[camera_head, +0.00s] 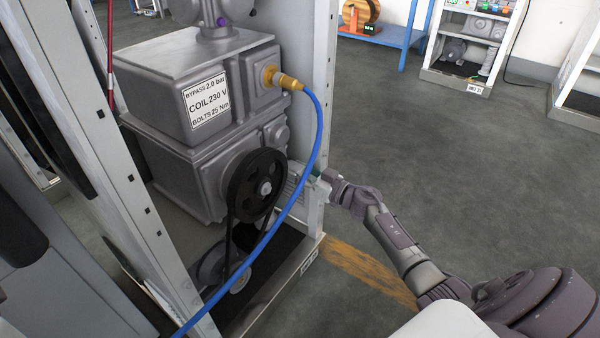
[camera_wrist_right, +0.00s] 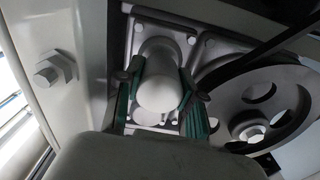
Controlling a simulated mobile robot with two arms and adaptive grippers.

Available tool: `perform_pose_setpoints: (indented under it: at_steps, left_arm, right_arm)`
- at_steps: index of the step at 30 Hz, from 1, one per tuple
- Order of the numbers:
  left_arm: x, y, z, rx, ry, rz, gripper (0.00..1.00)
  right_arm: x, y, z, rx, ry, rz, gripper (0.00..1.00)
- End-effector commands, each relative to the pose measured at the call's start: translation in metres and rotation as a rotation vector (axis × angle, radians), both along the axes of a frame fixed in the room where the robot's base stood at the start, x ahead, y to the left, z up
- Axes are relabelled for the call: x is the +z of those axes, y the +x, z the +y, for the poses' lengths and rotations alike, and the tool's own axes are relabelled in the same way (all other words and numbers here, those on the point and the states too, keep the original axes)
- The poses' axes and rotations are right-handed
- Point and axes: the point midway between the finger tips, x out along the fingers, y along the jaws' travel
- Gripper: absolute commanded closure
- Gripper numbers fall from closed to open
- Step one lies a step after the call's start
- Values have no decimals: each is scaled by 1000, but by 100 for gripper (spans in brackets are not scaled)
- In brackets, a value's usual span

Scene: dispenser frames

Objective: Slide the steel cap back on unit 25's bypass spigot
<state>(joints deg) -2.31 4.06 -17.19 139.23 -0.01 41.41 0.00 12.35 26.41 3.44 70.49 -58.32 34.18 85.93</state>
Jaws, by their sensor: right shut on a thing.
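My right gripper (camera_head: 315,177) reaches in from the right to the lower side of the grey machine, beside the black pulley. In the right wrist view its green-padded fingers (camera_wrist_right: 162,88) are shut on the steel cap (camera_wrist_right: 158,92), a smooth pale cylinder with a rounded end. The cap points at a bolted grey plate. A pale round stub, apparently the bypass spigot (camera_wrist_right: 158,48), shows just beyond the cap. I cannot tell whether the cap is on it or apart from it. The cap is too small to make out in the head view. My left gripper is not in view.
The grey machine (camera_head: 190,85) stands in a white frame (camera_head: 318,75). A blue hose (camera_head: 318,125) loops down from a brass fitting (camera_head: 282,78), close to my right gripper. The spoked pulley (camera_wrist_right: 262,105) and belt sit right of the cap. The floor at right is open.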

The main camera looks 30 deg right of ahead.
Motion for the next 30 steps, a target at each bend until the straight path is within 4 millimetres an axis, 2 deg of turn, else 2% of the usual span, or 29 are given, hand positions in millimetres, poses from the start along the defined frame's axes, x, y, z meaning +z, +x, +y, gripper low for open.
perform_pose_setpoints:
  at_steps: [25,26,30]
  left_arm:
    - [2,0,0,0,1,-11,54]
    - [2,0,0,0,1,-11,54]
    - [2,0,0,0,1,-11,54]
  right_arm:
    - [0,20,9,1,0,-1,96]
    - [0,20,8,1,0,0,59]
    - [0,19,8,1,0,0,36]
